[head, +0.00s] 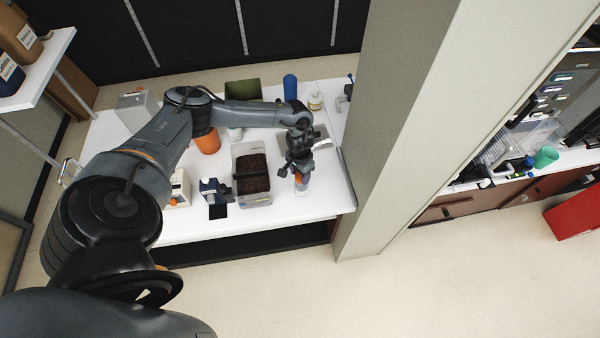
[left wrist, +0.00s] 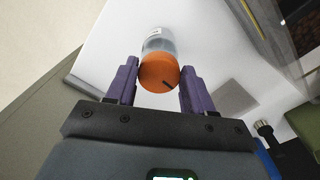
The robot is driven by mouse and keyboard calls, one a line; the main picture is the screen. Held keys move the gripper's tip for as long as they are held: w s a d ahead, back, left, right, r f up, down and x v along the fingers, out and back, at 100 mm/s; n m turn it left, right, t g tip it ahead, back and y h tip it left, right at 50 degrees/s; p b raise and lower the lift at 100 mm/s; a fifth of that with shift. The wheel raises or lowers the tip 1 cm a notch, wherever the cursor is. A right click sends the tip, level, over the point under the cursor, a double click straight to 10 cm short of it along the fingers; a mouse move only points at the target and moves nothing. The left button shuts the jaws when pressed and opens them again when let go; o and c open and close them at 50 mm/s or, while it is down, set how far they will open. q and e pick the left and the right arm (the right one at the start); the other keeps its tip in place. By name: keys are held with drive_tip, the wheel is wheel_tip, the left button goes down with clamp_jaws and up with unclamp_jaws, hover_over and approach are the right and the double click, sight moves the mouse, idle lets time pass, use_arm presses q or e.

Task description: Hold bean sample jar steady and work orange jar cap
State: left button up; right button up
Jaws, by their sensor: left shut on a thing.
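The bean sample jar (head: 302,187) is a small clear jar with an orange cap, standing near the front right of the white table. In the left wrist view the jar's clear body (left wrist: 160,45) with a white label shows beyond the round orange cap (left wrist: 157,72), which has a dark line on it. My left gripper (head: 301,172) reaches down over the jar from above. In the left wrist view its purple fingers (left wrist: 160,80) stand on both sides of the cap and are shut on it. The cap is mostly hidden in the head view. My right gripper is not in view.
A clear bin of dark coffee grounds (head: 238,190) stands left of the jar, with a blue-and-black device (head: 214,190) beside it. An orange cup (head: 209,143), a blue bottle (head: 290,86) and a yellow-capped bottle (head: 315,100) stand farther back. A pillar (head: 400,110) rises right of the table.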

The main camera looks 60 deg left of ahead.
use_arm(q)
drive_tip(key=shift+f, duration=0.5)
drive_tip(key=shift+f+b, duration=0.55)
drive_tip(key=shift+f, duration=0.1)
drive_tip(key=o, duration=1.2)
drive_tip(key=shift+r, duration=0.1)
